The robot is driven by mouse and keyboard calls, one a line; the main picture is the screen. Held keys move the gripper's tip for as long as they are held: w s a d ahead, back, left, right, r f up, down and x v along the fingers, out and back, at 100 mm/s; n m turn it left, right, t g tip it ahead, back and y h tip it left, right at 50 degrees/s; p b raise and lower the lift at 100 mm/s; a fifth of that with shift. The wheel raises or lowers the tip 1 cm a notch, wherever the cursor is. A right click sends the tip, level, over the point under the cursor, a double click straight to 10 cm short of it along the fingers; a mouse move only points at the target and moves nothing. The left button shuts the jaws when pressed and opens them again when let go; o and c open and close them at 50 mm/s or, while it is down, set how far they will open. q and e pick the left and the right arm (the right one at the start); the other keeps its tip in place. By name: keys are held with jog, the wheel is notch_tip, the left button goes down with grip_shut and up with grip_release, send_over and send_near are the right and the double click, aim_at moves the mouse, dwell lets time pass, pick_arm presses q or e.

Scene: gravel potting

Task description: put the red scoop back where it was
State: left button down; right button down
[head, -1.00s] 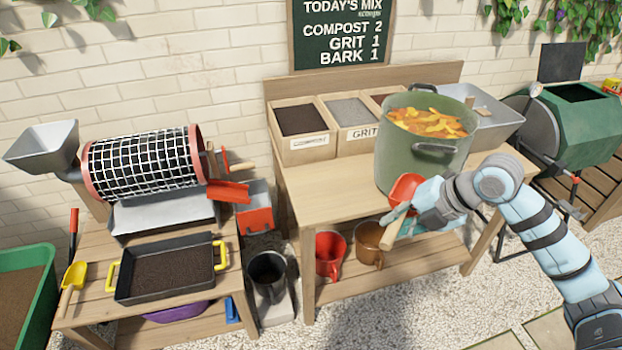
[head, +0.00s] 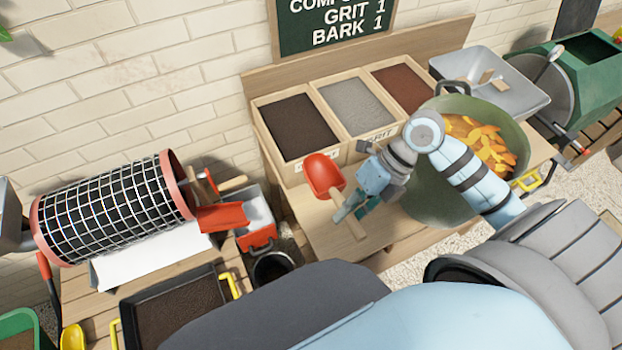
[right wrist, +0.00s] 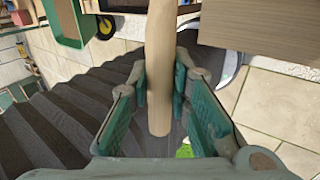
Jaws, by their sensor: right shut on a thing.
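The red scoop (head: 324,174) has a red bowl and a pale wooden handle. My right gripper (head: 350,207) is shut on its handle, with the bowl pointing up and left, in front of the bins over the potting bench (head: 318,238). In the right wrist view the wooden handle (right wrist: 162,70) runs between the two green fingers (right wrist: 165,105); the scoop's bowl is out of that view. I cannot tell whether the scoop touches the bench. My left gripper is not in view.
Wooden bins of dark compost (head: 298,125), grey grit (head: 358,105) and reddish bark (head: 403,87) stand behind the scoop. A green pot of peelings (head: 440,190) is close on the right. A mesh drum (head: 105,210) and a black tray (head: 125,317) are left.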

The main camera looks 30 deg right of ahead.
jog(key=f+b, duration=0.4)
jog(key=f, duration=0.1)
jog(key=f+b, duration=0.4)
jog(key=f, duration=0.1)
jog(key=s+f+b, duration=0.1)
jog(key=f+b, duration=0.4)
jog(key=shift+f, duration=0.35)
jog(key=shift+w+f, duration=0.15)
jog(key=shift+f, duration=0.15)
notch_tip(320, 180, down, 4)
jog(key=b, duration=0.3)
jog(key=shift+b, duration=0.4)
jog(key=shift+r, duration=0.25)
jog(key=shift+f, duration=0.25)
jog(key=c, duration=1.5)
grip_release()
jog(key=shift+r, duration=0.1)
